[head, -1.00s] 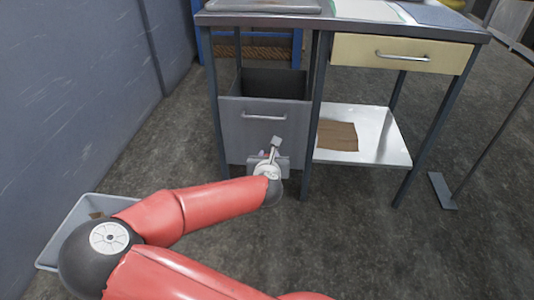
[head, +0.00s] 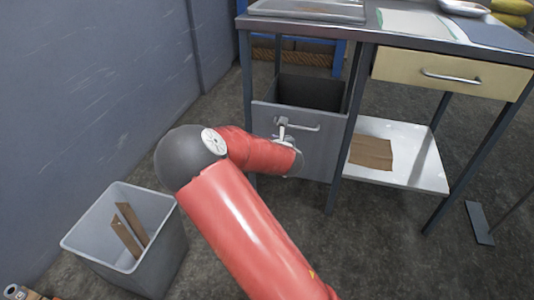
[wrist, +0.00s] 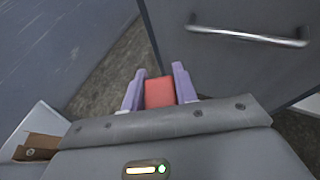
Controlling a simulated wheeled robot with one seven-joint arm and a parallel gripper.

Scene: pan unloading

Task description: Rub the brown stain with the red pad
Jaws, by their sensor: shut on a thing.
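The red pad (wrist: 159,93) sits between the two purple fingers of my gripper (wrist: 159,74) in the wrist view, and the gripper is shut on it. In the head view my wrist is in front of the grey pull-out bin front (head: 327,152), close to its bar handle (head: 300,126); the fingers and pad are hidden there. I see no clear brown stain. A flat brown patch (head: 371,152) with straight edges lies on the white lower shelf; it looks like cardboard.
A grey bin (head: 163,262) with brown boards in it stands by the left wall. The bench top (head: 385,35) carries a metal tray, papers and a small white dish. A cream drawer (head: 440,76) is at right. Dark bench legs flank the shelf (head: 425,160). Floor shows below the shelf.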

